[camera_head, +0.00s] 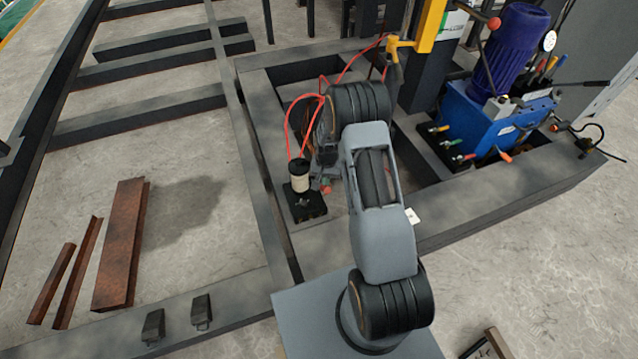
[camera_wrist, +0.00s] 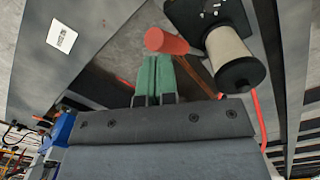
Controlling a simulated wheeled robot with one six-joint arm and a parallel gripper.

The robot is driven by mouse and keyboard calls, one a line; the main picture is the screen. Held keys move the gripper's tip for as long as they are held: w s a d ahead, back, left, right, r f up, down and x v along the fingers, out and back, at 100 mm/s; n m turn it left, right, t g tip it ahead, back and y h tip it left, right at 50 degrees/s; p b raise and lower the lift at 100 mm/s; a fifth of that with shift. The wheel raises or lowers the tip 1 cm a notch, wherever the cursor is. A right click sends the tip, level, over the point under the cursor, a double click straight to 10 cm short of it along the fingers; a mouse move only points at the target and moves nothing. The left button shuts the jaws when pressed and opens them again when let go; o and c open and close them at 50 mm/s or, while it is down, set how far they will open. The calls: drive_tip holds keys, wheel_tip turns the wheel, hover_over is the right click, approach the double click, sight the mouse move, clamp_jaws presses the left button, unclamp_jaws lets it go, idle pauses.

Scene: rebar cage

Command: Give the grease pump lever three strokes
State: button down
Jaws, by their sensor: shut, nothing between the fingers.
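The grease pump (camera_head: 300,178) has a cream cylinder with a black cap and stands on a black base plate, left of my arm in the head view. It also shows at the upper right of the wrist view (camera_wrist: 232,48). Its lever ends in a red-orange grip (camera_head: 326,188), which lies just beyond my fingertips in the wrist view (camera_wrist: 168,42). My gripper (camera_wrist: 154,60) has green fingers, closed together with nothing between them. The fingertips look close to the grip; I cannot tell whether they touch it. In the head view my arm hides most of the gripper.
Red hoses (camera_head: 290,125) loop up from the pump beside my wrist. A grey steel frame (camera_head: 255,165) surrounds the pump. A blue hydraulic unit (camera_head: 490,118) with small levers stands to the right, a yellow post (camera_head: 430,28) behind. Rusty steel pieces (camera_head: 120,245) lie at left.

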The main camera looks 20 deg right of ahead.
drive_tip(key=shift+f, duration=0.1)
drive_tip(key=shift+s+f+b, duration=0.3)
drive_tip(key=shift+s+f, duration=0.15)
drive_tip(key=shift+s+f, duration=0.15)
drive_tip(key=shift+s+f+b, duration=0.3)
drive_tip(key=shift+s+f, duration=0.05)
drive_tip(key=shift+f, duration=0.1)
idle(0.4)
drive_tip(key=shift+s+f+b, duration=0.35)
drive_tip(key=shift+s+f, duration=0.05)
drive_tip(key=shift+s, duration=0.05)
drive_tip(key=shift+f, duration=0.1)
drive_tip(key=shift+s+f+b, duration=0.35)
drive_tip(key=shift+s+f, duration=0.1)
idle(0.4)
